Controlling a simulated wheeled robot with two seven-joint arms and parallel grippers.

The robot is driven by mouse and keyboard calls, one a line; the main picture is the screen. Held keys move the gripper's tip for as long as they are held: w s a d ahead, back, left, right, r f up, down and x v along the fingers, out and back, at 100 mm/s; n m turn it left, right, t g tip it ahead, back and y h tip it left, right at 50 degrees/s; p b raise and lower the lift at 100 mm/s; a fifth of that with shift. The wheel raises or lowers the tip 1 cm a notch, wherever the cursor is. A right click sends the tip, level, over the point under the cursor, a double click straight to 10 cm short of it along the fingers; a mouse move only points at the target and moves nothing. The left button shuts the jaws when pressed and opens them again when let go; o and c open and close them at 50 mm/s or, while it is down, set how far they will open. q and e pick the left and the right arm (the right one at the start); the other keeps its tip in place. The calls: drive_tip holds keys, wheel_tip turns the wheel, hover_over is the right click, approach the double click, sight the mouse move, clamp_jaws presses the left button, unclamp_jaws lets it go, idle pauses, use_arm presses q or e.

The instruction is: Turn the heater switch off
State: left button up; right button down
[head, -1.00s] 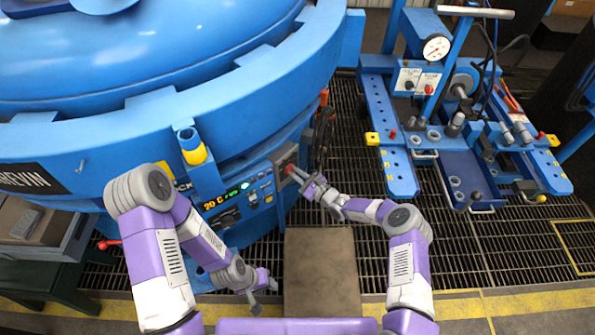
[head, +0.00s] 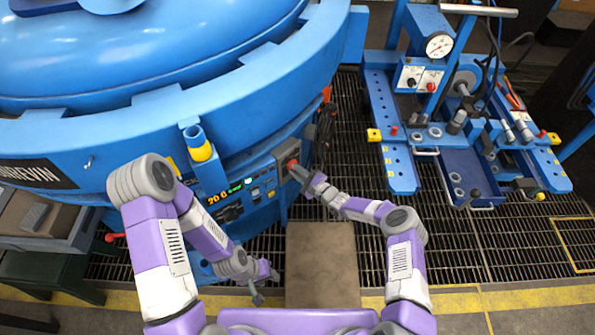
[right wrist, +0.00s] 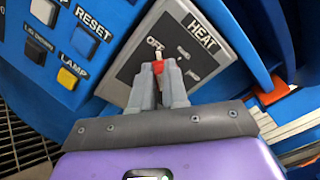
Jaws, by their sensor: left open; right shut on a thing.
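The grey heater switch panel (right wrist: 143,62) is marked HEAT, with an OFF label beside the switch. The red heater switch (right wrist: 158,66) sits between the fingertips of my right gripper (right wrist: 161,72), which is shut on it. The fingers cover part of the switch, so its exact position is hard to tell. In the head view, the red switch (head: 291,164) shows on the furnace's front panel with my right gripper (head: 297,170) at it. My left gripper (head: 262,287) is open and empty, low in front of the furnace and away from the panel.
The blue furnace (head: 130,125) fills the left. Its control panel (head: 232,202) has a lit display and several buttons, including RESET (right wrist: 84,41) and LAMP (right wrist: 67,78). A blue rig with a gauge (head: 439,45) stands at the right.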

drive_tip(key=c, duration=1.1)
unclamp_jaws()
drive_tip(key=shift+c, duration=0.2)
drive_tip(key=shift+d, duration=0.1)
drive_tip(key=p+v, duration=0.2)
drive_tip(key=v, duration=0.5)
drive_tip(key=shift+s, duration=0.2)
drive_tip(key=shift+d, duration=0.15)
